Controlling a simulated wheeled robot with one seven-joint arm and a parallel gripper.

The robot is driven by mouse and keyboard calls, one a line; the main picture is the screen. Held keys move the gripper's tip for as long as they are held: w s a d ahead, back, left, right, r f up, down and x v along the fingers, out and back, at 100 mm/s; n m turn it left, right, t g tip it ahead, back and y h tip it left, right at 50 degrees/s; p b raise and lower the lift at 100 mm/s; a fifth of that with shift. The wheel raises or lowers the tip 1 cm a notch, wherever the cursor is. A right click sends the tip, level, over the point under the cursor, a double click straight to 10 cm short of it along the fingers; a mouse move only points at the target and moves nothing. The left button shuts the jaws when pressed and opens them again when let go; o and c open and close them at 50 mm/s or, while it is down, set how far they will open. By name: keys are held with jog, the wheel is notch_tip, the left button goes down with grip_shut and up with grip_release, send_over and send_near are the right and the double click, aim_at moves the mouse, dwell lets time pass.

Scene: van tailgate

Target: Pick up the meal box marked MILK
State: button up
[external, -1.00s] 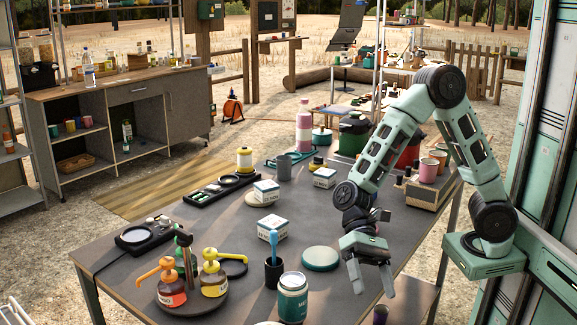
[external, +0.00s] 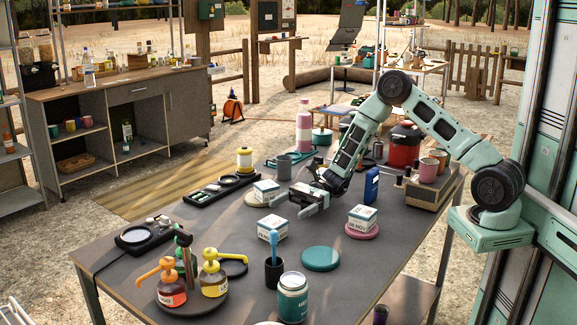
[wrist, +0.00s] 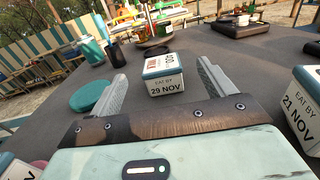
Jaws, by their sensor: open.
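My gripper (external: 300,204) is open and empty, low over the middle of the table; its fingers (wrist: 161,72) also show in the wrist view. A white meal box with a teal lid (external: 272,228) stands just beyond the fingertips. In the wrist view this box (wrist: 165,82) appears between the fingers and reads EAT BY 29 NOV. A second box (external: 267,190) stands behind it; in the wrist view it (wrist: 302,105) is at the right edge, dated 21 NOV. A third box (external: 361,218) stands on a pink disc. I cannot read MILK on any box.
A teal disc (external: 320,257), a teal jar (external: 292,298) and a dark cup with a blue utensil (external: 273,272) stand nearer the table's front. Pump bottles (external: 213,275) are at front left. A blue container (external: 371,185) stands right of my forearm.

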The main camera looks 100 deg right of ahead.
aim_at(265, 226)
jog(key=shift+w+a+f, duration=0.65)
jog(key=shift+w+a, duration=0.15)
jog(key=shift+w, duration=0.1)
jog(key=shift+x, duration=2.65)
jog(key=shift+r, duration=0.1)
jog(key=shift+c, duration=0.3)
jog(key=c, duration=1.1)
